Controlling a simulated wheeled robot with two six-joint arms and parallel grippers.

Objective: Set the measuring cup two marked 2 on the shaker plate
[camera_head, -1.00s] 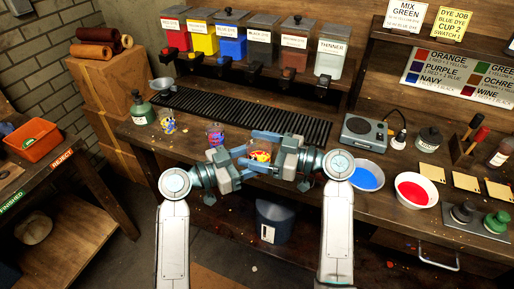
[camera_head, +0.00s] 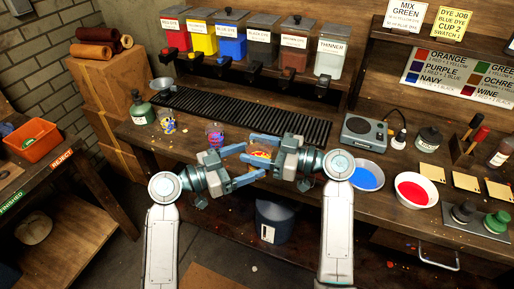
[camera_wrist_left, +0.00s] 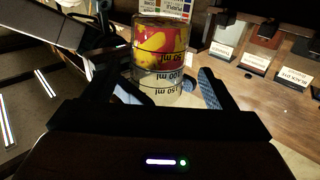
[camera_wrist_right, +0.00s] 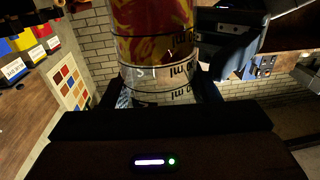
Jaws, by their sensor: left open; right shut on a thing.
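My right gripper (camera_head: 248,147) is shut on a clear measuring cup (camera_head: 261,154) with red and yellow in it, held above the front edge of the bench. The cup fills the middle of the right wrist view (camera_wrist_right: 155,45). My left gripper (camera_head: 254,162) is open, its fingers apart on either side of the same cup, as the left wrist view also shows (camera_wrist_left: 160,50). Volume marks show on the cup; I cannot read a 2. The shaker plate (camera_head: 367,129), on a grey device, stands right of the rack, with nothing on it.
Two other cups (camera_head: 167,122) (camera_head: 215,134) stand on the bench to the left. A blue dye bowl (camera_head: 366,175) and a red dye bowl (camera_head: 416,190) lie right of my right arm. A small bottle (camera_head: 398,139) stands beside the shaker.

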